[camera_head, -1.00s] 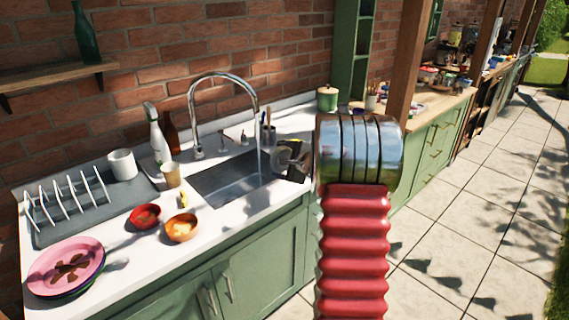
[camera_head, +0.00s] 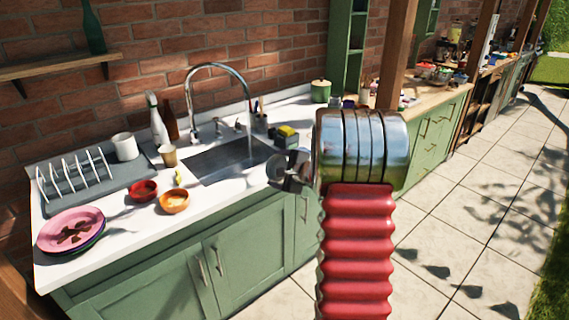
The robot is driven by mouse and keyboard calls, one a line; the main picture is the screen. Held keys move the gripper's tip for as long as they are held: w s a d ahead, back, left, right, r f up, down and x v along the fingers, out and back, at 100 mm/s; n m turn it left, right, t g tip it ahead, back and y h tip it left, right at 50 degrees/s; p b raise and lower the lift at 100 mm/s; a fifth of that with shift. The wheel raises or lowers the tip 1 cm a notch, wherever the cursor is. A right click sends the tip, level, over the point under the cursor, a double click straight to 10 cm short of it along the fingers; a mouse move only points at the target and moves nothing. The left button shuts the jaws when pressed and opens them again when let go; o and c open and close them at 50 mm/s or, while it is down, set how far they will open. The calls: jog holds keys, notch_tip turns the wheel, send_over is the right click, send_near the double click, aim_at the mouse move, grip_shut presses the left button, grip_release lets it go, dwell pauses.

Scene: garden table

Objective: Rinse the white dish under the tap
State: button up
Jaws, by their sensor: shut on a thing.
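My gripper (camera_head: 296,178) is at the front right of the sink (camera_head: 228,160), near the counter's front edge. It is shut on a small round pale thing, which looks like the white dish (camera_head: 275,167). The dish shows partly, tilted, with its far side and any dirt too small to tell. The chrome tap (camera_head: 222,68) arches over the sink, and a thin stream of water falls from its spout into the basin. The dish is to the right of the stream, apart from it.
A yellow and dark sponge (camera_head: 287,132) lies right of the sink. A red bowl (camera_head: 144,190), an orange bowl (camera_head: 174,202), pink plates (camera_head: 70,230), a beige cup (camera_head: 168,155) and a dish rack (camera_head: 75,180) stand to the left.

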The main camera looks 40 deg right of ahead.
jog(key=s+a+f+n+y, duration=0.1)
jog(key=s+a, duration=0.3)
jog(key=a, duration=1.4)
jog(key=s+a+f+n+y, duration=0.1)
jog(key=s+a+n+y, duration=0.2)
jog(key=a, duration=1.6)
jog(key=shift+s+f+n+g+y, duration=0.2)
jog(key=shift+s+n+g+y, duration=0.1)
jog(key=shift+s+y, duration=0.25)
